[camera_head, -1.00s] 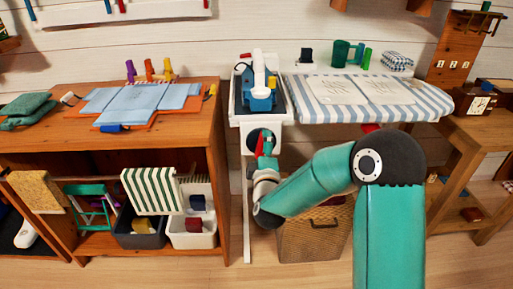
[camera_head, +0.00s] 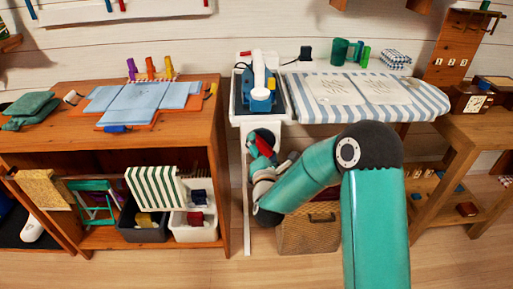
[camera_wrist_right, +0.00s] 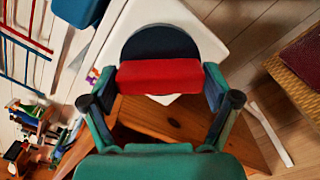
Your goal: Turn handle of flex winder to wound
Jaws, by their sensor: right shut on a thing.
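The flex winder is a dark round disc (camera_wrist_right: 160,42) on a white plate, with a red bar handle (camera_wrist_right: 160,77) across it. In the right wrist view the handle lies level between the fingers of my right gripper (camera_wrist_right: 159,82), which is shut on it. In the head view the red handle (camera_head: 263,146) shows small and tilted on the front of the white stand, below the ironing board's left end. My gripper and wrist reach it from the lower right and cover part of the disc. My left gripper is not in view.
A blue and white iron (camera_head: 261,97) stands on the tray above the winder. The striped ironing board (camera_head: 430,98) extends right. A wooden cabinet (camera_head: 215,130) stands close on the left, and a wicker basket (camera_head: 308,237) sits on the floor beneath my right arm.

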